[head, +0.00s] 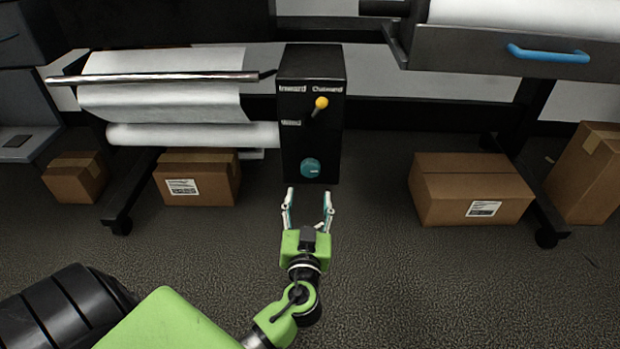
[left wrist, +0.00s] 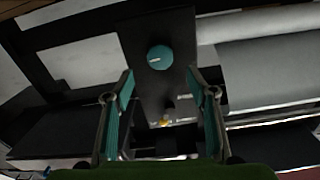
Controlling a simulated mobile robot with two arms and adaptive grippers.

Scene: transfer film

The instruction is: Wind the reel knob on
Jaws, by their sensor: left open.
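The reel knob is a round teal dial (head: 310,168) low on the front of a black control box (head: 308,140). A light mark shows on its face. In the left wrist view the knob (left wrist: 159,58) sits beyond the fingertips, between their lines. My left gripper (head: 309,198) is open and empty, just below and in front of the knob, apart from it. Its teal-padded fingers also show in the left wrist view (left wrist: 160,92). A yellow-tipped lever (head: 320,103) stands higher on the box, under white lettering. My right gripper is not in view.
White film rolls (head: 190,134) and a metal bar (head: 160,77) lie left of the box. A drawer with a blue handle (head: 548,53) is at upper right. Cardboard boxes (head: 198,178) (head: 470,188) stand on both sides. The carpet before the control box is clear.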

